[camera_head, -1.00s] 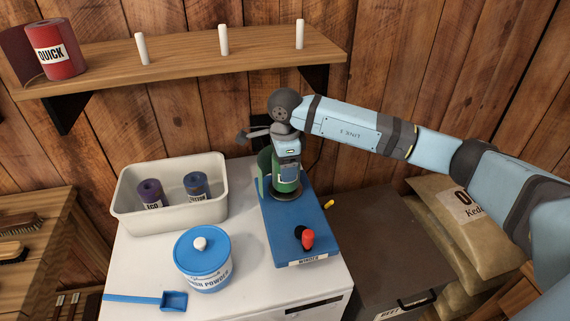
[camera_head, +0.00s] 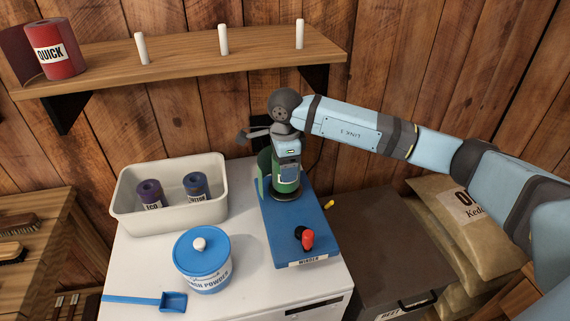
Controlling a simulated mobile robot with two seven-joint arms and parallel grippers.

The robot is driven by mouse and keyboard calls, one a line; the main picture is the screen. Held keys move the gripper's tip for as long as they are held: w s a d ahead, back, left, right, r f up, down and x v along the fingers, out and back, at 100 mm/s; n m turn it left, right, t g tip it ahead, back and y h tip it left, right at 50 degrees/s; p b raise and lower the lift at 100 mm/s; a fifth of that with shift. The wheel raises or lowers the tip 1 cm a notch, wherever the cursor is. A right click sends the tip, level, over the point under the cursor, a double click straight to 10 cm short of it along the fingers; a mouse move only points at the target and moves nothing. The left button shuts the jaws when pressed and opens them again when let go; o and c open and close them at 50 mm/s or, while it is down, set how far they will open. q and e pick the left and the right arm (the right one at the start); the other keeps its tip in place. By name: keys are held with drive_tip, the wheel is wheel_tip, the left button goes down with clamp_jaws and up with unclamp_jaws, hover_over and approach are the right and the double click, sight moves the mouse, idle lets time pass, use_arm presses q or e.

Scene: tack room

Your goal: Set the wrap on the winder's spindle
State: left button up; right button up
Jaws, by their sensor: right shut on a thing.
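The winder (camera_head: 287,227) is a blue base with a red-knobbed lever, a front label and a dark round plate at its back end. A green wrap (camera_head: 286,187) stands upright over that plate, with a loose green flap at its left. My right gripper (camera_head: 288,176) points down from above and is shut on the green wrap. The wrap's lower end is at or very close to the plate; contact is unclear. The spindle is hidden. My left gripper is not in view.
A cream bin (camera_head: 128,211) holds two dark rolls at the left. A blue-lidded tub (camera_head: 203,262) and a blue scoop (camera_head: 172,301) are in front. A shelf (camera_head: 188,52) with white pegs and a red QUICK roll (camera_head: 55,49) is behind. Feed sacks (camera_head: 440,215) lie right.

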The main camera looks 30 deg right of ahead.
drive_tip(key=shift+f+b, duration=0.35)
drive_tip(key=shift+f, duration=0.2)
drive_tip(key=o, duration=0.7)
